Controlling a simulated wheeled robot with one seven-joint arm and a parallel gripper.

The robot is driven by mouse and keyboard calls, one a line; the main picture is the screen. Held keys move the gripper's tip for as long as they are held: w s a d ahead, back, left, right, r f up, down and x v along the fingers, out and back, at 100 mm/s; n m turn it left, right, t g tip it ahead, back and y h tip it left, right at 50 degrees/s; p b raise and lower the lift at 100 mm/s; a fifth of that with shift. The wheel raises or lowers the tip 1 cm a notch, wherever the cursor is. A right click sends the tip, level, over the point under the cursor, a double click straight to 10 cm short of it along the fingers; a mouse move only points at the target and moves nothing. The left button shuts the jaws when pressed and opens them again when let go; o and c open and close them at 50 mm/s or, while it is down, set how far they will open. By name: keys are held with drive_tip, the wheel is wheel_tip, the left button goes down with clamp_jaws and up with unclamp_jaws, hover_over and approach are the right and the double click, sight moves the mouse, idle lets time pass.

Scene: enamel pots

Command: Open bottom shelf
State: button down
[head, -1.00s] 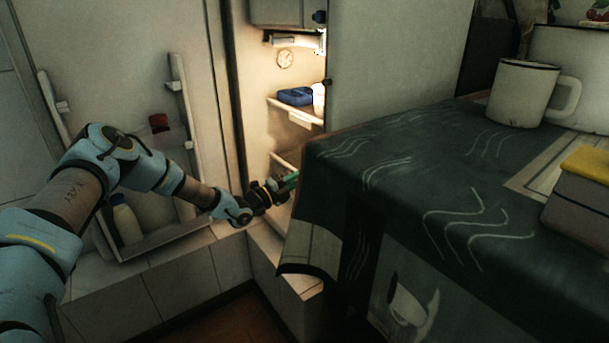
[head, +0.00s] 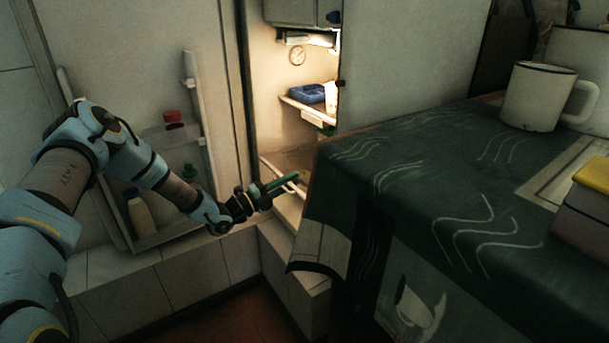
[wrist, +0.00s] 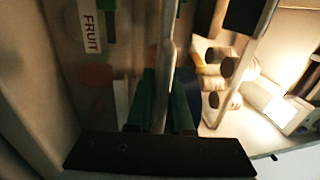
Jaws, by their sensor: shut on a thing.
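The open fridge compartment (head: 288,75) is lit, left of the table in the head view. Its bottom shelf area is low in the opening, partly hidden by the table and cloth. My gripper (head: 287,182) has green fingers and is at this low part of the opening. In the wrist view my gripper (wrist: 162,105) is shut on a pale narrow bar (wrist: 167,60) that runs between its fingers. I cannot tell how the bar joins the shelf. A label reading FRUIT (wrist: 91,30) is left of the bar.
A higher shelf (head: 306,108) holds a blue container (head: 308,93). The fridge door (head: 130,70) with bottles in its rack stands open at left. The cloth-covered table (head: 400,190), with a white mug (head: 535,97), crowds the right side. Some floor (head: 235,318) is free below.

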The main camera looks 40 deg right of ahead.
drive_tip(key=a+r, duration=0.1)
drive_tip(key=a, duration=0.9)
drive_tip(key=shift+w+p, duration=0.3)
drive_tip(key=shift+w, duration=0.15)
drive_tip(key=c, duration=1)
unclamp_jaws()
drive_tip(key=shift+f, duration=0.15)
drive_tip(key=shift+s+a+f, duration=0.1)
drive_tip(key=shift+a+f, duration=0.05)
drive_tip(key=shift+a, duration=0.05)
drive_tip(key=a, duration=0.3)
drive_tip(key=a+f, duration=0.1)
drive_tip(key=a, duration=0.3)
drive_tip(key=a+f, duration=0.1)
drive_tip(key=a, duration=0.2)
drive_tip(key=shift+w+a+p, duration=0.15)
drive_tip(key=shift+w+p, duration=0.15)
